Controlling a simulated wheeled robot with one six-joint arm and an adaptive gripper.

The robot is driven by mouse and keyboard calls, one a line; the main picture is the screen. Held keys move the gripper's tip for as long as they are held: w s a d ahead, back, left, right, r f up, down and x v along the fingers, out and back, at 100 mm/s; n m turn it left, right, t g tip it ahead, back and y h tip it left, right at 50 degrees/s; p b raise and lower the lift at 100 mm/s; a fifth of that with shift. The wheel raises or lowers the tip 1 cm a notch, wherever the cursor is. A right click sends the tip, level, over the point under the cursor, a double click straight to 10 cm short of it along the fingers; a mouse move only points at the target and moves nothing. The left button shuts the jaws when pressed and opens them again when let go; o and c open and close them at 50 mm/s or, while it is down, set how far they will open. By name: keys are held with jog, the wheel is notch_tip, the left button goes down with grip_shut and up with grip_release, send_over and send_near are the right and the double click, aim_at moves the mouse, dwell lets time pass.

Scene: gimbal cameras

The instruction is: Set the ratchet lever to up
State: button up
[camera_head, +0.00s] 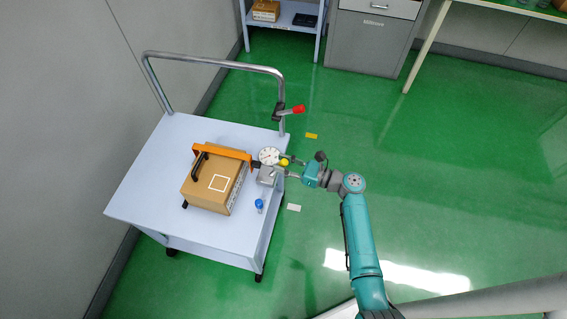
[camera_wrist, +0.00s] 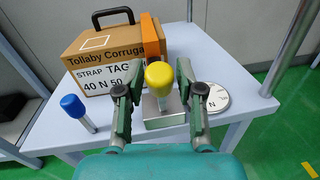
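The ratchet is a grey metal block (camera_head: 267,176) at the right side of the trolley, by the end of an orange strap (camera_head: 222,151). Its lever has a yellow knob (camera_head: 284,162), also seen in the wrist view (camera_wrist: 159,75), where it rises in front of the grey block (camera_wrist: 165,108). The lever's exact tilt is hard to tell. My gripper (camera_head: 292,168) comes from the right. In the wrist view its fingers (camera_wrist: 160,82) are open on either side of the yellow knob, with narrow gaps showing. The lever's lower part is partly hidden by the knob.
The strap goes over a cardboard box (camera_head: 203,191) on the white trolley (camera_head: 135,192). A dial gauge (camera_head: 269,155) is beside the ratchet, right of it in the wrist view. A blue-knobbed post (camera_head: 259,204) stands nearer. A red-handled lever (camera_head: 298,109) is on the trolley rail.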

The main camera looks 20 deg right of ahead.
grip_shut()
jog(key=shift+w+a+r+g+h, duration=0.25)
jog(key=shift+w+a+g+h, duration=0.05)
jog(key=shift+a+g+h, duration=0.2)
jog(key=shift+w+a+r+g+h, duration=0.2)
jog(key=shift+w+a+g+h, duration=0.1)
jog(key=shift+a+g+h, duration=0.15)
jog(key=shift+w+a+r+n+g+h, duration=0.1)
jog(key=shift+w+a+n+g+h, duration=0.2)
jog(key=shift+w+a+g+h, duration=0.6)
jog(key=shift+s, duration=0.15)
jog(key=o, duration=0.5)
grip_release()
jog(key=shift+o, duration=0.2)
jog(key=v, duration=1.2)
jog(key=shift+a, duration=0.15)
